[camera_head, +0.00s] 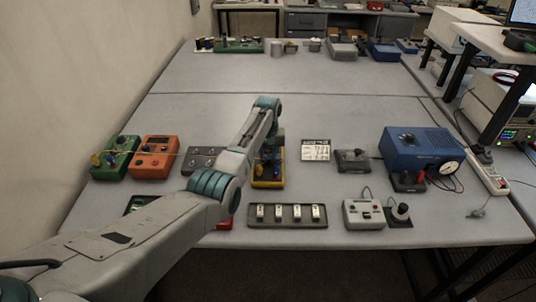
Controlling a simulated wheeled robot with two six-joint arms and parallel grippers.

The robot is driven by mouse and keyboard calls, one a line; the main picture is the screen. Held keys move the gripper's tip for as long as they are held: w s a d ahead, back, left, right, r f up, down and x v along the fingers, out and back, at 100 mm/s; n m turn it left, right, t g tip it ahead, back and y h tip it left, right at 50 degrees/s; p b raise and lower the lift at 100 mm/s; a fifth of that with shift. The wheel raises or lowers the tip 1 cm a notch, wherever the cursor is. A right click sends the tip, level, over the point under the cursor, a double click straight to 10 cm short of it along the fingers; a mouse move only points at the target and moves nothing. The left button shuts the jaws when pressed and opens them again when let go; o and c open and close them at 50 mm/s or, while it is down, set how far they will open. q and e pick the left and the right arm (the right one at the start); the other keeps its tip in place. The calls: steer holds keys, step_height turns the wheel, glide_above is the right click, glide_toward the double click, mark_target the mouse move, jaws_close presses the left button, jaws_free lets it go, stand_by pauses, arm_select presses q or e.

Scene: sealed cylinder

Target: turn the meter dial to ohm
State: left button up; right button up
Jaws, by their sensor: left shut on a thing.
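The yellow meter (268,184) lies on the table near the middle. My left arm reaches in from the lower left, and its gripper (270,160) points down over the meter. The gripper is shut on what appears to be the meter's dial. The dial and its markings are hidden by the gripper and wrist, so its setting cannot be read. My right gripper is not in view.
A green box (115,160) and an orange box (154,158) stand at the left. A dark tray (287,224) with several white pieces lies in front. A blue box with a gauge (410,148) and a grey control box (363,214) are at the right.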

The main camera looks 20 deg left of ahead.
arm_select(q)
steer(key=m+p, duration=0.1)
steer(key=m, duration=0.2)
steer(key=shift+r, duration=0.1)
steer(key=m+p, duration=0.1)
steer(key=m, duration=0.7)
steer(key=shift+m+p, duration=0.3)
steer(key=shift+m, duration=1.7)
steer(key=o, duration=1)
steer(key=shift+c, duration=0.2)
